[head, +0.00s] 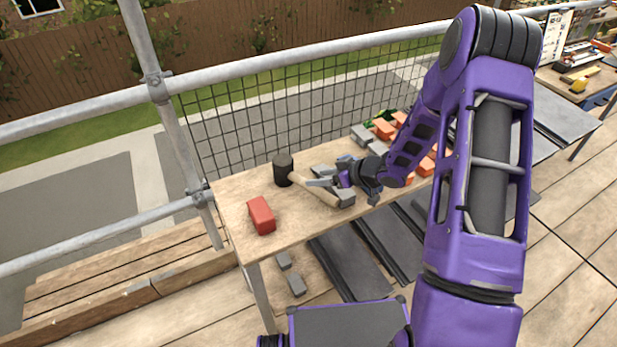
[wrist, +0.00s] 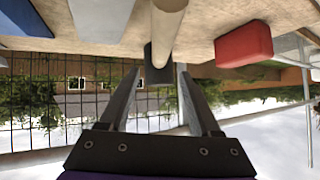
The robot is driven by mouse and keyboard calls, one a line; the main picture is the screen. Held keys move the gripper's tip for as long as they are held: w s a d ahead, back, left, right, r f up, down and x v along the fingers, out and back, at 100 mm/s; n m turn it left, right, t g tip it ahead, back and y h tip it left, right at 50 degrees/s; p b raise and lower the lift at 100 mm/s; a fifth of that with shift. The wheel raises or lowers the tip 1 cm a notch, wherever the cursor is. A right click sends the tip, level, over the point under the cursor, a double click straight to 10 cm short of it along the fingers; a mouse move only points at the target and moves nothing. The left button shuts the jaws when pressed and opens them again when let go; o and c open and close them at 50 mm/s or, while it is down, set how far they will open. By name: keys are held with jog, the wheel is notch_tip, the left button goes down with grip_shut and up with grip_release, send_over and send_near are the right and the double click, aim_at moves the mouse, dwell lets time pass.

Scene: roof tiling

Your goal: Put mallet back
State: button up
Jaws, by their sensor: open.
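The mallet has a black head (head: 283,170) and a pale wooden handle (head: 314,189). In the head view it lies on the wooden bench (head: 232,197), its handle running right and toward the front. My gripper (head: 318,182) is open, low over the bench beside the handle. In the wrist view the handle (wrist: 167,25) runs down from the top edge to the dark head (wrist: 156,68). My open fingertips (wrist: 158,70) appear either side of the mallet in the picture. I cannot tell whether they touch it.
A red block (head: 262,215) sits at the bench's left front; it also shows in the wrist view (wrist: 244,44). Grey blocks (head: 345,197) lie close by my gripper. Orange blocks (head: 384,128) lie farther right. Mesh and a metal rail (head: 300,64) stand behind the bench.

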jog(key=shift+v, duration=2.25)
